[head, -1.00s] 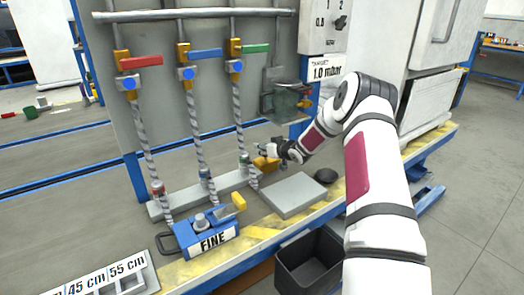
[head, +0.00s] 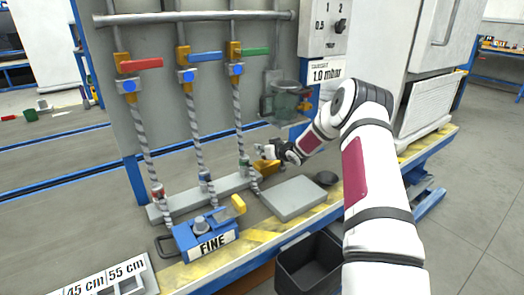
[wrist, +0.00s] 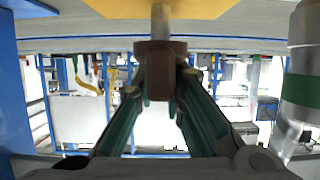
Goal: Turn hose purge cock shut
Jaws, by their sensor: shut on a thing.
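The hose purge cock shows in the head view as a yellow piece (head: 265,167) at the right end of the grey hose block. My gripper (head: 277,153) is at it, coming from the right. In the wrist view a brown-red block (wrist: 160,62) on a pale stem, below a yellow plate (wrist: 118,23), sits between the fingers of my gripper (wrist: 165,92). It looks like the cock's handle. The fingers are closed on it. The angle of the handle is hard to tell in the head view, where my gripper partly covers it.
Three striped hoses (head: 198,130) rise from the grey block to valves with red, blue and green levers. A blue box marked FINE (head: 207,237) stands in front. A grey slab (head: 293,198), a small dark cup (head: 326,178) and a glass jar (head: 286,100) are near my gripper.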

